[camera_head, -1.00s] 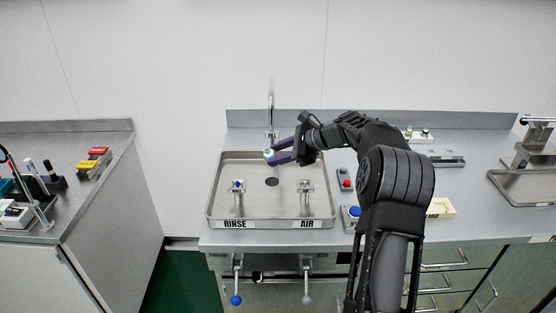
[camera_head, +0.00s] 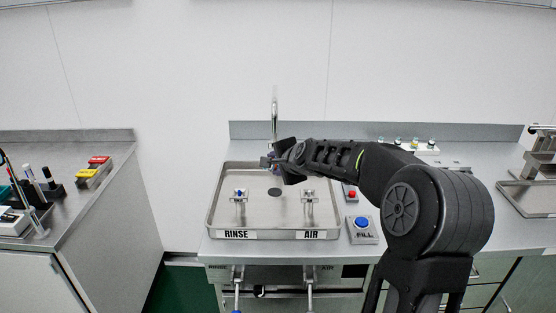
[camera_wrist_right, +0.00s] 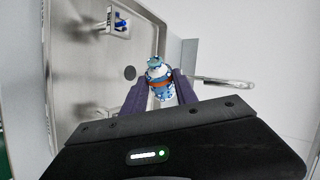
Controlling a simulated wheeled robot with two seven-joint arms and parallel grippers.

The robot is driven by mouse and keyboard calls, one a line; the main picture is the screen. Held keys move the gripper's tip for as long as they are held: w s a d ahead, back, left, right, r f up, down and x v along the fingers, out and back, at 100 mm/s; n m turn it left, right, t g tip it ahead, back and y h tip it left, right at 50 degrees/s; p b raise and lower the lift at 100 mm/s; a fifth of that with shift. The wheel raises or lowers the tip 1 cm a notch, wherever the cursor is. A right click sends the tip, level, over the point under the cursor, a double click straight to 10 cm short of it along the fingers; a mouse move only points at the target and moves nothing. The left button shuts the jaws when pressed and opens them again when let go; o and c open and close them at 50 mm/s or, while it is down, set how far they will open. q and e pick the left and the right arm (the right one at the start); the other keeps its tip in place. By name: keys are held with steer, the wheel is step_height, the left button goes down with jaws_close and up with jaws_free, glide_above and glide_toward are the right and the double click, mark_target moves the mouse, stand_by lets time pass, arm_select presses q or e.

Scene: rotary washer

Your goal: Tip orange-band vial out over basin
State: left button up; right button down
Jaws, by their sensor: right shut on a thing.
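The orange-band vial (camera_wrist_right: 160,82) shows in the right wrist view, with an orange band around its clear, blue-tinted body. My right gripper (camera_wrist_right: 160,94) is shut on it, with the purple fingers on either side. In the head view my right gripper (camera_head: 270,161) is over the back part of the steel basin (camera_head: 262,218), near the faucet. The vial is mostly hidden by the gripper there, and I cannot tell its exact tilt or contents. The basin has a dark drain (camera_head: 275,193) and RINSE and AIR labels on its front. My left gripper is out of view.
Two small fixtures, rinse (camera_head: 239,195) and air (camera_head: 308,196), stand in the basin. A tall faucet (camera_head: 275,118) rises behind it. A blue FILL button (camera_head: 362,225) and a red button (camera_head: 351,194) sit to the right. A side bench (camera_head: 100,205) stands left, across a gap.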

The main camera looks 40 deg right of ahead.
arm_select(q)
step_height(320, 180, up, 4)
steer(key=p, duration=0.4)
arm_select(e)
steer(key=n+h, duration=0.1)
steer(key=f+n+t+h+b, duration=0.1)
steer(key=n+h+b, duration=0.1)
steer(key=h, duration=0.1)
steer(key=shift+a+f+t, duration=0.3)
steer(key=shift+a, duration=0.05)
steer(key=shift+n+t+h+b, duration=0.4)
steer(key=shift+n+h+b, duration=0.1)
steer(key=shift+n+b, duration=0.4)
arm_select(q)
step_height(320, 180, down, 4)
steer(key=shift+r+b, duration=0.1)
steer(key=shift+b, duration=0.25)
arm_select(e)
steer(key=shift+r, duration=0.2)
